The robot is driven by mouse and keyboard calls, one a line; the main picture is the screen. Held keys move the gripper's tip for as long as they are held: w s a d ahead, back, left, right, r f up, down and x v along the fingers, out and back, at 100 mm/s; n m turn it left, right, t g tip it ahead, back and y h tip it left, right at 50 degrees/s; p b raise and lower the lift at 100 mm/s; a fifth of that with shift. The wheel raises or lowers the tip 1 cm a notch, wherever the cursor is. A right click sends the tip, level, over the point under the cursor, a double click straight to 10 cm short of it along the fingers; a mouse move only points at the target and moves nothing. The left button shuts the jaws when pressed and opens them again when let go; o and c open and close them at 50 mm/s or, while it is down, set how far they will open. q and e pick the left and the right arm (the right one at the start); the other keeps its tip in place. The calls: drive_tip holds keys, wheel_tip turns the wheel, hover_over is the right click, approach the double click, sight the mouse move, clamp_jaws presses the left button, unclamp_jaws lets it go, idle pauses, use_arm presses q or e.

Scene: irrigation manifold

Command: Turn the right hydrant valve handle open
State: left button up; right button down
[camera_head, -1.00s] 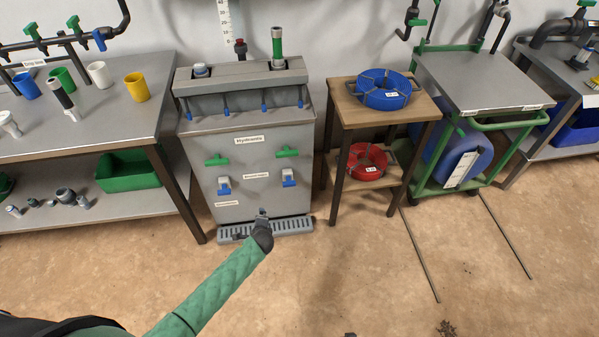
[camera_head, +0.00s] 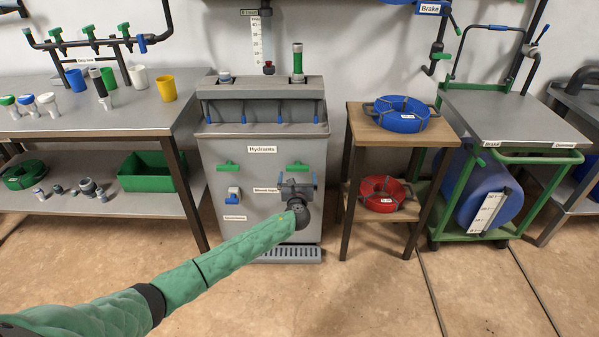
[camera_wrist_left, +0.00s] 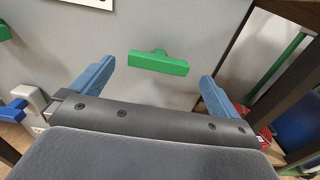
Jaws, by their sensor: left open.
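The grey hydrant cabinet (camera_head: 215,150) stands ahead, labelled "Hydrants". The right hydrant valve handle (camera_head: 297,167) is a green T-bar on its front, lying about level. It also shows in the left wrist view as a green bar (camera_wrist_left: 160,63), centred beyond the fingers. My left gripper (camera_head: 297,180) is in front of the cabinet, just below the handle in the head view. Its blue fingers are wide apart and empty, one on each side of the bar in the wrist view (camera_wrist_left: 157,78), not touching it. The gripper hides the right blue outlet. My right gripper is out of view.
A left green handle (camera_head: 229,166) and white-and-blue outlet (camera_head: 233,194) are on the same panel. A wooden stand (camera_head: 366,122) with blue and red hose coils is close on the right. A workbench (camera_head: 120,122) is on the left.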

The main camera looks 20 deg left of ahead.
sight(298, 169)
use_arm(q)
drive_tip(key=shift+x, duration=3.05)
drive_tip(key=shift+f, duration=0.1)
drive_tip(key=c, duration=0.9)
